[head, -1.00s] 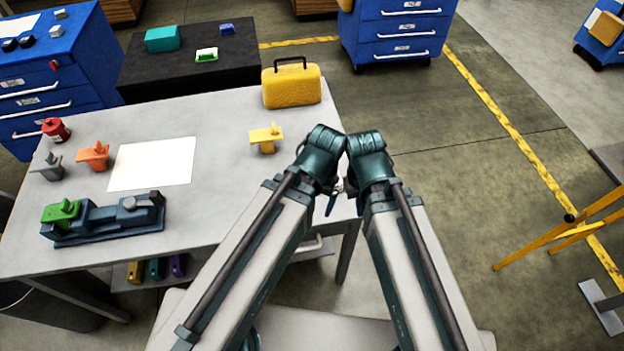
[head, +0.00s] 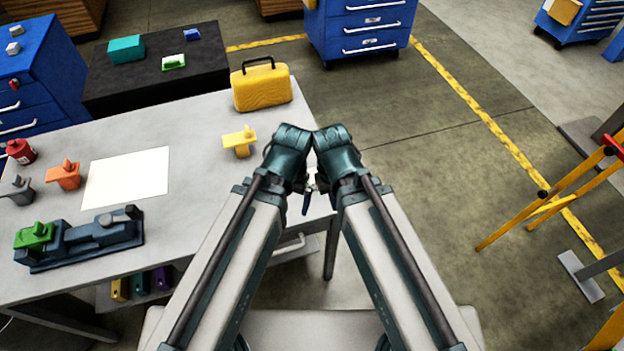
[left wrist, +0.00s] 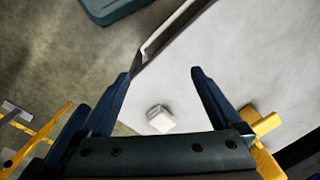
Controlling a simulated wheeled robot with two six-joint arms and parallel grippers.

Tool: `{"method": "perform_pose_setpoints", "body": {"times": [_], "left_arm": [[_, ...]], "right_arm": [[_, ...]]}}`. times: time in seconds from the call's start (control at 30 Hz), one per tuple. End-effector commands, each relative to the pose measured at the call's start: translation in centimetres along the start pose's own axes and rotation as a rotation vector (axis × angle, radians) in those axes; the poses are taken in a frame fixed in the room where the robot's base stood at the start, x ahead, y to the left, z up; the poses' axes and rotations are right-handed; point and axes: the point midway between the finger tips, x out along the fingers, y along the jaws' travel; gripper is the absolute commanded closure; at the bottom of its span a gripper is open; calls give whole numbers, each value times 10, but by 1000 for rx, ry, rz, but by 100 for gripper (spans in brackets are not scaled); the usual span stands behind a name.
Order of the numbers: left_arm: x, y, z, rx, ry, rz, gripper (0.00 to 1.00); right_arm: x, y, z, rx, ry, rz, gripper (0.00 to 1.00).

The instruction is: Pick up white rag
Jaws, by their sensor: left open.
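A small white folded block that looks like the white rag (left wrist: 160,118) lies on the grey table, in the lower middle of the left wrist view. My left gripper (left wrist: 160,74) is open and empty. Its two dark blue fingers stand apart on either side of the rag in that picture, and I cannot tell how far above it they are. In the head view the rag is not clearly visible; my arms cover that right part of the table. My right gripper is hidden behind the arms there.
The grey table (head: 215,200) carries a white sheet (head: 125,178), a yellow part (head: 239,141), an orange part (head: 64,175), a yellow case (head: 262,87) and a dark blue fixture (head: 82,240) with a green part. Yellow stands (head: 550,205) are on the right.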

Motion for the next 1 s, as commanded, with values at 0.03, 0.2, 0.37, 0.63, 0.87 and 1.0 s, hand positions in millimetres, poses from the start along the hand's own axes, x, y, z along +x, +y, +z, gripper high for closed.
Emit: {"method": "perform_pose_setpoints", "body": {"times": [0.03, 0.2, 0.37, 0.63, 0.87, 1.0], "left_arm": [[0, -1, -4, 16, 4, 9, 0], [3, -6, -39, 218, 62, 104, 0], [1, -17, -84, 497, 194, 203, 0], [-7, -41, -134, 822, 408, 245, 0], [-10, -47, -144, 898, 464, 239, 0], [-8, -46, -144, 898, 463, 239, 0]], "right_arm": [[0, 0, 0, 0, 0, 0, 100], [3, 0, 0, 0, 0, 0, 100], [6, -1, 0, 0, 0, 0, 100], [9, -1, 0, 0, 0, 0, 100], [9, -1, 0, 0, 0, 0, 100], [12, -1, -1, 0, 0, 0, 100]]}}
